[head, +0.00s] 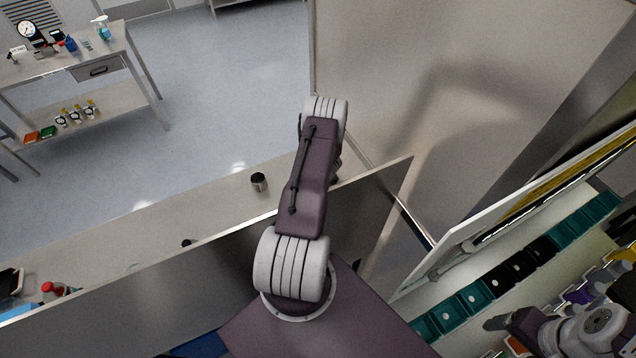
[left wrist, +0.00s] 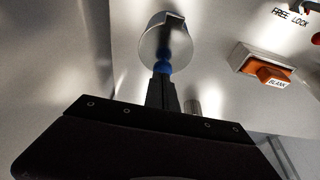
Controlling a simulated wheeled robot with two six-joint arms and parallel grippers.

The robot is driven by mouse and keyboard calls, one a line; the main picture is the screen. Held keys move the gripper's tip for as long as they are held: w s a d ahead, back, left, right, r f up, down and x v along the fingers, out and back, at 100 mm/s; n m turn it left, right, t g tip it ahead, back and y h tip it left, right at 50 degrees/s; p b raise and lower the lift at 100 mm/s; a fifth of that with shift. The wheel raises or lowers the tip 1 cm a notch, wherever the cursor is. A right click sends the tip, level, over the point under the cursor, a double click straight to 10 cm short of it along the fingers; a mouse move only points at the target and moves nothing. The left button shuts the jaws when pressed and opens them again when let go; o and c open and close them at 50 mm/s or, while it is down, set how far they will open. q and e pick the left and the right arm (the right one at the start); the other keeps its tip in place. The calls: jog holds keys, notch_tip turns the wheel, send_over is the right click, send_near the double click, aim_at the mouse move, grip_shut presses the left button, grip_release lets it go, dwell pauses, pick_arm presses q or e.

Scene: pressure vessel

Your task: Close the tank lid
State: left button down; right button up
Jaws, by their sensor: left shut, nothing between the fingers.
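In the left wrist view my left gripper (left wrist: 163,84) is shut and empty, its dark fingers close together. Just beyond the fingertips is a small blue part (left wrist: 164,68) under a rounded shiny metal piece (left wrist: 166,38); I cannot tell whether they touch. Both stand before a smooth grey metal surface (left wrist: 215,25), but whether it is the tank lid is not clear. In the head view my left arm covers the middle and its gripper is hidden. My right arm shows at the bottom right, with a dark end (head: 497,323) whose finger opening is unclear.
In the head view a large grey panel (head: 450,70) fills the upper right. Teal and black bins (head: 480,297) stand lower right. A workbench (head: 62,62) is far left, with open floor nearby.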

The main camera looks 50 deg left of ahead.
pick_arm(q)
jog(key=w+a+r+v, duration=0.1)
jog(key=a+v, duration=0.1)
jog(key=v, duration=1.1)
jog(key=shift+s+a, duration=0.35)
jog(key=shift+s, duration=0.05)
pick_arm(e)
jog(key=shift+w+a+r, duration=0.1)
jog(key=shift+a+r, duration=0.1)
jog(key=shift+r, duration=0.2)
pick_arm(q)
jog(key=shift+a+f, duration=0.1)
jog(key=shift+f, duration=0.05)
